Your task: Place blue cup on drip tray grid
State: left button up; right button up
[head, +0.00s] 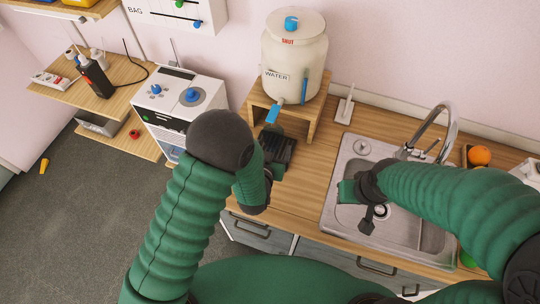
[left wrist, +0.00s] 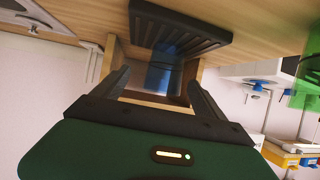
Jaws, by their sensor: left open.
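The black ribbed drip tray grid (head: 280,150) lies on the counter in front of the wooden stand; it also shows at the top of the left wrist view (left wrist: 185,27), which is upside down. A translucent blue cup (left wrist: 163,72) appears by the grid, in front of the stand's opening; whether it touches the grid is unclear. My left gripper (left wrist: 160,85) is open, its two fingers either side of the cup in the picture, with no clear contact. In the head view it is mostly hidden by my arm. My right gripper (head: 350,192) is over the sink; its fingers are unclear.
A water dispenser (head: 294,55) with a blue tap (head: 272,114) stands on the wooden stand (head: 315,118). The sink (head: 345,165) and faucet (head: 440,125) are to the right. A white machine (head: 180,100) is left. A translucent green object (left wrist: 308,85) shows at the wrist view's right edge.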

pick_arm(q)
jog(key=s+a+r+n+g+y, duration=0.1)
jog(key=s+a+r+g, duration=0.3)
jog(key=s+a, duration=0.6)
jog(key=s+a+r+n+g+y, duration=0.1)
jog(key=s+a+r+g, duration=0.2)
jog(key=s+a+g, duration=0.3)
jog(key=s+a, duration=0.4)
jog(key=shift+r+b, duration=0.35)
pick_arm(e)
jog(key=shift+s+a+f, duration=0.15)
jog(key=shift+a+f, duration=0.2)
jog(key=shift+a, duration=0.3)
pick_arm(q)
jog(key=shift+d, duration=0.4)
pick_arm(e)
jog(key=shift+d, duration=0.35)
